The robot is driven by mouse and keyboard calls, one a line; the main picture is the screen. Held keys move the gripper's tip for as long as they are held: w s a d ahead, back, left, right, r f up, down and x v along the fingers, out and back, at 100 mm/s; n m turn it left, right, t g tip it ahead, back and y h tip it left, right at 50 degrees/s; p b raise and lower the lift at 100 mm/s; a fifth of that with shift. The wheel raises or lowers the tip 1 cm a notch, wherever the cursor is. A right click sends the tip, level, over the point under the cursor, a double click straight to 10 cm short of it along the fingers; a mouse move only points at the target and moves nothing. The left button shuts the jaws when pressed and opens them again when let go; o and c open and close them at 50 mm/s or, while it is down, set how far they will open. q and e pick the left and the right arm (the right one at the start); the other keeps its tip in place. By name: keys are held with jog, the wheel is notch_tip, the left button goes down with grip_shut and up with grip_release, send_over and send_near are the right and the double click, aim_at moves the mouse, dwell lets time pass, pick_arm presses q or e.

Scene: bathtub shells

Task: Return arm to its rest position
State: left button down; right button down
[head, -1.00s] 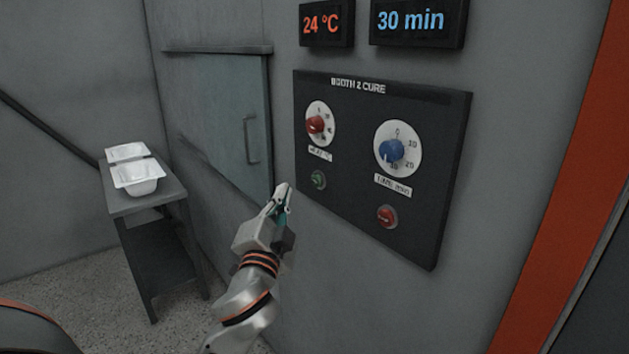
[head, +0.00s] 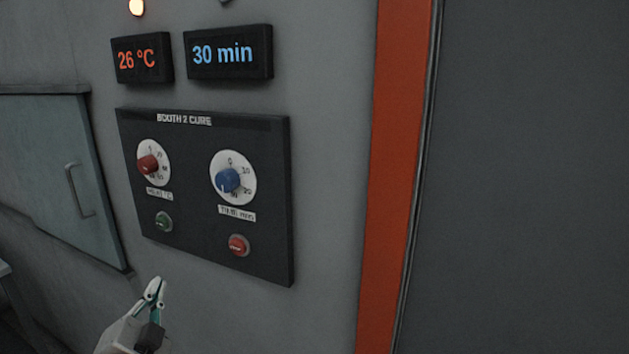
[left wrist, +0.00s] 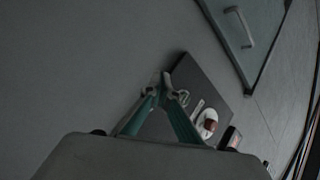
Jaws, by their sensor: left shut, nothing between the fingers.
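My left gripper (head: 154,291) is shut and empty in the head view, low in front of the grey wall and below the control panel (head: 205,262). Its closed fingertips (left wrist: 172,90) also show in the left wrist view, with part of the panel behind them. The gripper looks apart from the panel. The dark panel, marked BOOTH 2 CURE, carries a red knob (head: 149,164), a blue knob (head: 228,180), a green button (head: 163,222) and a red button (head: 239,245). My right gripper is not in view.
Displays above the panel read 26 °C (head: 142,58) and 30 min (head: 230,52). A lit lamp (head: 136,7) is at the top. A door with a handle (head: 79,191) is at the left. An orange vertical strip (head: 392,180) stands at the right. A table edge (head: 4,269) shows far left.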

pick_arm(q)
jog(key=s+d+f+g+h, duration=0.1)
jog(key=s+d+f+h, duration=0.15)
jog(key=f, duration=0.45)
jog(key=s+d+f+g+h, duration=0.1)
jog(key=s+d+f+g, duration=0.15)
jog(key=f, duration=0.55)
jog(key=s+d+f+h, duration=0.1)
jog(key=s+d+f, duration=0.25)
jog(key=f, duration=0.35)
jog(key=s+d+f+n+g+h, duration=0.1)
jog(key=s+d+f+n+g, duration=0.1)
jog(key=s+f, duration=0.5)
jog(key=s+d+f+n+g+h+p, duration=0.1)
jog(key=s+d+f, duration=0.2)
jog(key=s+f, duration=0.3)
jog(key=shift+s+f+n+g+p, duration=0.3)
jog(key=shift+s+f+n+g, duration=0.1)
jog(key=shift+s, duration=0.8)
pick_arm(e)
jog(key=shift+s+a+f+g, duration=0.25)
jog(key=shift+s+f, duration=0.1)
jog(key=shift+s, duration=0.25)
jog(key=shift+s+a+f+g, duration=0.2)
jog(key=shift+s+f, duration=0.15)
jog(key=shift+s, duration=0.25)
